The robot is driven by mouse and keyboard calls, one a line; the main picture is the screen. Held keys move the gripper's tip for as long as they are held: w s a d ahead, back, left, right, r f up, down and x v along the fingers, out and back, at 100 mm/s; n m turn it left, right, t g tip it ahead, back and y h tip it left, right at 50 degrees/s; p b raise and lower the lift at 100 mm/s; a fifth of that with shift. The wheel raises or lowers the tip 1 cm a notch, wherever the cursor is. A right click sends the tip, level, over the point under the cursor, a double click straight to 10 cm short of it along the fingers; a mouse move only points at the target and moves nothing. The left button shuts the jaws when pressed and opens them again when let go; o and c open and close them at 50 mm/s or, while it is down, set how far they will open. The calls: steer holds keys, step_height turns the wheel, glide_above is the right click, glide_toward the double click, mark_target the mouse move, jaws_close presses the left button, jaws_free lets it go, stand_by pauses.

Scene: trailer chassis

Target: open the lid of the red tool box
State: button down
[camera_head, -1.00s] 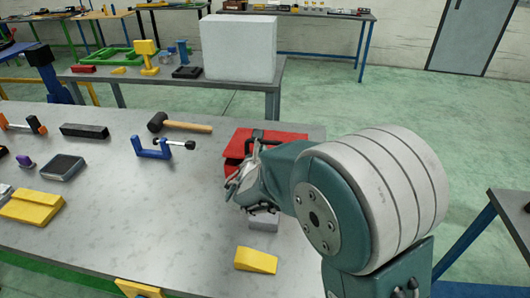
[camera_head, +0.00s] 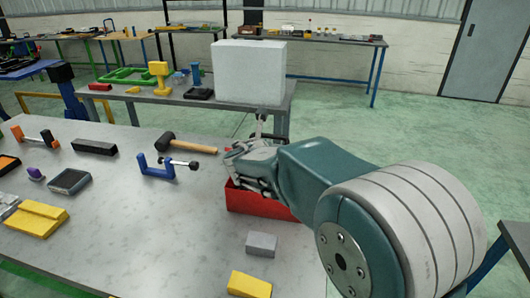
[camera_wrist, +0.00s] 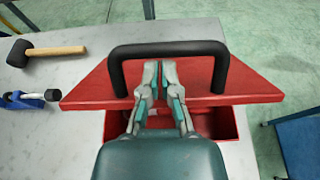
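The red tool box (camera_head: 262,203) stands on the grey table, its upper part mostly hidden behind my gripper (camera_head: 250,155) in the head view. In the wrist view its red lid (camera_wrist: 95,88) is tilted up, with the black handle (camera_wrist: 168,48) on it. The open red box body (camera_wrist: 222,125) shows below the lid's near edge. My gripper (camera_wrist: 160,68) has its fingers close together, under the handle's bar and in front of the lid. I see nothing between the fingertips; whether they touch the lid or handle I cannot tell.
A hammer (camera_head: 190,145) and a blue clamp (camera_head: 155,170) lie left of the box. A grey block (camera_head: 262,244) and a yellow wedge (camera_head: 249,285) lie in front of it. A white block (camera_head: 250,72) stands on the table behind.

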mark_target(269, 135)
steer(key=shift+w+d+r+g, duration=0.3)
steer(key=shift+w+r+g, duration=0.05)
steer(key=shift+w+r, duration=0.2)
steer(key=shift+w+d+r+g, duration=0.3)
steer(key=shift+w+r+g, duration=0.05)
steer(key=shift+w+r, duration=0.5)
steer(key=shift+w, duration=0.2)
steer(key=shift+w+r, duration=0.3)
steer(key=shift+w, duration=0.2)
steer(key=w+d+r+g, duration=0.1)
steer(key=w+d, duration=0.2)
steer(key=w, duration=1.2)
steer(key=shift+w+g+y, duration=0.3)
steer(key=shift+w, duration=0.1)
steer(key=shift+d, duration=0.1)
